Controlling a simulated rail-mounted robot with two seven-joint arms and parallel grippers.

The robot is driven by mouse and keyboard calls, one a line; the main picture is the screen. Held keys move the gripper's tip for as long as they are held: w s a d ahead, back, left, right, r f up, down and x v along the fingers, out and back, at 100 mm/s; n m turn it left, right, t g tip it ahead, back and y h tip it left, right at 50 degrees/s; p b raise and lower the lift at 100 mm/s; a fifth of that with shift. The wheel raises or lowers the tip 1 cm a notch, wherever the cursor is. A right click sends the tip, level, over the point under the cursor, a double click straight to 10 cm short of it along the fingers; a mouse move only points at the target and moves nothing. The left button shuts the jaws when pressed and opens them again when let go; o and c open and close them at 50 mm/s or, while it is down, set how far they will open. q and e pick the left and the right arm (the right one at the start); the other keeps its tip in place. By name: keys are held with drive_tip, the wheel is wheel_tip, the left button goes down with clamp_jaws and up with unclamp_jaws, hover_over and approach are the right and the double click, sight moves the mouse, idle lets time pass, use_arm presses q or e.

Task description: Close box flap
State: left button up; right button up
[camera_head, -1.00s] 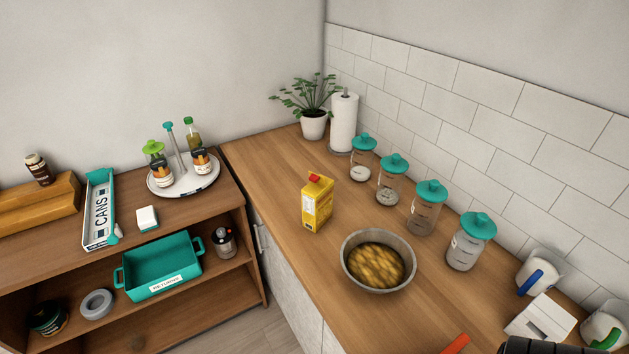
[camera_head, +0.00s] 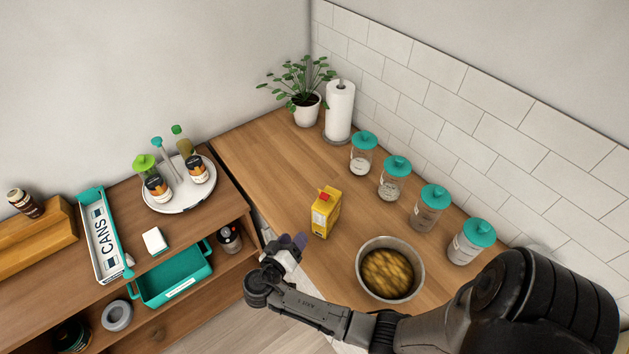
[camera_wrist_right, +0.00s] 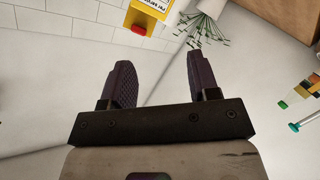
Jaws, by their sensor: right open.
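The yellow carton (camera_head: 325,215) stands upright on the wooden counter, left of the metal bowl. A small red piece (camera_head: 326,192) shows at its top; I cannot tell how its flap sits. In the right wrist view, part of the yellow carton (camera_wrist_right: 152,9) and its red piece (camera_wrist_right: 138,30) show beyond the fingers at the top edge. My right gripper (camera_head: 296,241) is open and empty, just left of and below the carton in the head view, apart from it. Its two dark fingers (camera_wrist_right: 161,72) are spread in the wrist view. My left gripper is not in view.
A metal bowl (camera_head: 419,268) of yellowish food stands right of the carton. Several teal-lidded jars (camera_head: 428,210) line the tiled wall. A paper towel roll (camera_head: 339,110) and plant (camera_head: 304,90) stand behind. The counter left of and behind the carton is clear.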

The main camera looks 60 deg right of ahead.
sight(322, 199)
drive_tip(key=d+m+p, duration=0.1)
drive_tip(key=d+m, duration=0.1)
drive_tip(key=d, duration=0.2)
drive_tip(key=d+r+m+h+p, duration=0.1)
drive_tip(key=d+m+p, duration=0.1)
drive_tip(key=d+m, duration=0.1)
drive_tip(key=d+r+m+h+p, duration=0.1)
drive_tip(key=d+m, duration=0.2)
drive_tip(key=d, duration=0.2)
drive_tip(key=shift+s+d+r+g, duration=0.1)
drive_tip(key=shift+s+r+g, duration=0.1)
drive_tip(key=shift+s+g, duration=0.2)
drive_tip(key=shift+w+d+p, duration=0.1)
drive_tip(key=shift+d+p, duration=0.25)
drive_tip(key=shift+d, duration=0.55)
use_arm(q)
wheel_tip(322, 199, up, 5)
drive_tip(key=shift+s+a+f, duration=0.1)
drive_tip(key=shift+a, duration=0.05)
use_arm(e)
drive_tip(key=shift+d+f, duration=0.1)
drive_tip(key=shift+d, duration=0.05)
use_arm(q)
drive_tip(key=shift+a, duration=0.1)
use_arm(e)
drive_tip(key=shift+c, duration=0.3)
